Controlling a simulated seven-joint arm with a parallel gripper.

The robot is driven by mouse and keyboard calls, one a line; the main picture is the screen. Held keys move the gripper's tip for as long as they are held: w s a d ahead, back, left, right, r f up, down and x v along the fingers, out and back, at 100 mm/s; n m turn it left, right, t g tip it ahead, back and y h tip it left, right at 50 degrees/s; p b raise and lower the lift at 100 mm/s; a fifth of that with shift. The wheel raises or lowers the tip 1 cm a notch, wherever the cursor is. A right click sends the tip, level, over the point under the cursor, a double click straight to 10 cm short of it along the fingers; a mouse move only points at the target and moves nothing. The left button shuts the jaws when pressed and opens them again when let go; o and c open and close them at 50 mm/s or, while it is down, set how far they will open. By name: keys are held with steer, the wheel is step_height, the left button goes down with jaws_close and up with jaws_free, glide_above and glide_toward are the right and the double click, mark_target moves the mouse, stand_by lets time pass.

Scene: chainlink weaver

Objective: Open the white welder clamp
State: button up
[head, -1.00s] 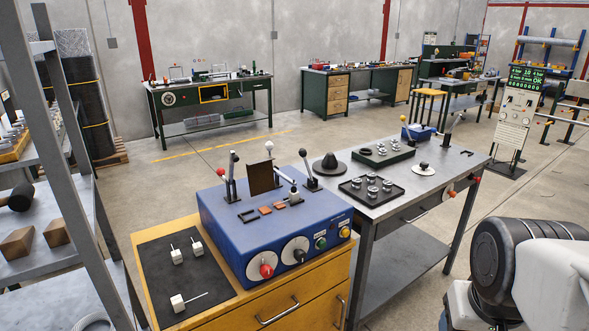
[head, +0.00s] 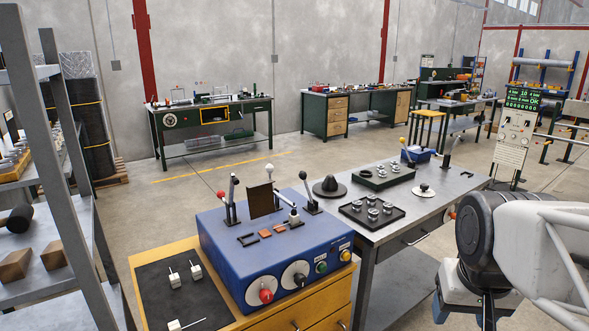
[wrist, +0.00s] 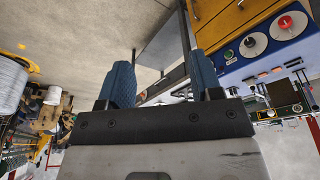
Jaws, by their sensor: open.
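The blue welder box (head: 235,262) stands on the yellow cabinet. A lever with a white ball (head: 269,168) rises behind the dark plate on its top and is the likely white clamp lever. The ball is visible; most of its stem is hidden by the plate. Other levers with red (head: 221,194) and black (head: 303,175) balls stand beside it. My gripper (wrist: 162,82) is open and empty in the wrist view, its blue fingers apart. The welder also shows at the right of the wrist view (wrist: 270,45), away from the fingers. The head view does not show my fingertips.
A grey metal table (head: 440,187) with trays of small parts stands right of the welder. A black mat (head: 180,300) with white cubes lies on the cabinet's left. A metal shelf rack (head: 75,220) stands at far left.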

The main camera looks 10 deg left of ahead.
steer(key=w+a+r, duration=0.3)
steer(key=w+r, duration=0.1)
steer(key=w, duration=0.6)
steer(key=w+a+r, duration=0.4)
steer(key=w, duration=0.5)
steer(key=t, duration=0.2)
glide_above(269, 165)
steer(key=s, duration=0.3)
step_height(269, 165, down, 6)
steer(key=shift+w, duration=0.15)
steer(key=shift+f, duration=0.1)
steer(key=shift+x, duration=3.85)
steer(key=shift+a, duration=0.1)
steer(key=shift+c, duration=0.2)
